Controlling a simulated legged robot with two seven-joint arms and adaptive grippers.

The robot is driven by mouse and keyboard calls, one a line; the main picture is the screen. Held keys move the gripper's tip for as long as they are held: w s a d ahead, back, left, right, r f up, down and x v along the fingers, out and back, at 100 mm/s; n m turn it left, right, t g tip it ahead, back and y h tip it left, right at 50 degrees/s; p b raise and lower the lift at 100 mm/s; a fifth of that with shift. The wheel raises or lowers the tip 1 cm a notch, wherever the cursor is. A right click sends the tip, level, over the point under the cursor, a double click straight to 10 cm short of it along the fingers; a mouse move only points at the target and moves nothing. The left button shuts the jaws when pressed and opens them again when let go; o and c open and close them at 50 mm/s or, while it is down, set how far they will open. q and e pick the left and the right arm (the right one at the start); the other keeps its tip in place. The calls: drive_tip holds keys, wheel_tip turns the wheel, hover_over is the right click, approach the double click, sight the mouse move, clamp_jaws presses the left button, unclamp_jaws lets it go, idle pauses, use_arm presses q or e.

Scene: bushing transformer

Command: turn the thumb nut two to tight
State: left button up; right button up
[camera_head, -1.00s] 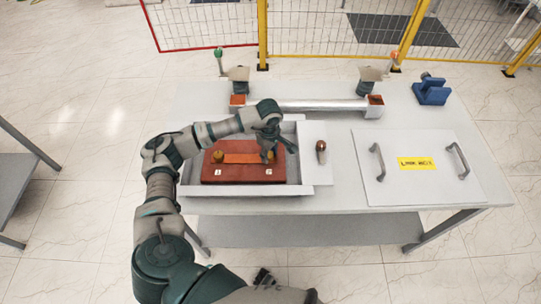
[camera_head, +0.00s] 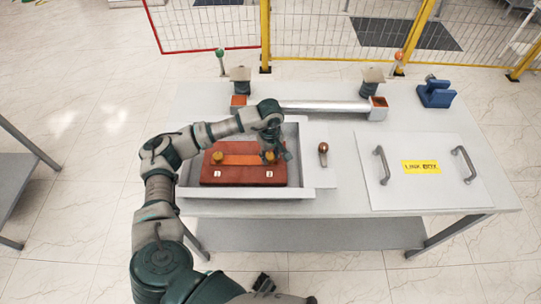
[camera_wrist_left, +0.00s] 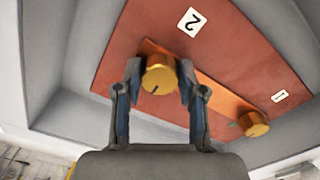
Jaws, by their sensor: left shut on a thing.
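Thumb nut two (camera_wrist_left: 159,76) is a brass knob with a dark line on its face. It sits beside the label "2" on one end of an orange bar (camera_head: 241,159). My left gripper (camera_wrist_left: 160,82) has its two fingers on opposite sides of this nut, shut on it. In the head view, my left gripper (camera_head: 270,149) reaches down over the right end of the bar and partly hides the nut. The other thumb nut (camera_head: 217,156), by label "1", stands free at the left end; it also shows in the wrist view (camera_wrist_left: 253,124). My right gripper is not clearly seen.
The red-brown block (camera_head: 243,178) lies in a grey tray (camera_head: 306,165) on the table. A copper-tipped piece (camera_head: 323,152) is right of it. Further right is a lid with two handles (camera_head: 421,188). A metal cylinder (camera_head: 320,107) and blue holder (camera_head: 436,93) are behind.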

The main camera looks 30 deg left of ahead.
sight(269, 155)
use_arm(q)
drive_tip(key=shift+a, duration=0.1)
drive_tip(key=o, duration=0.9)
drive_tip(key=shift+o, duration=1.2)
drive_tip(key=shift+w, duration=0.1)
drive_tip(key=shift+a+f, duration=0.1)
drive_tip(key=shift+r, duration=0.25)
wheel_tip(269, 155, up, 11)
drive_tip(key=shift+r, duration=0.2)
drive_tip(key=shift+f, duration=0.1)
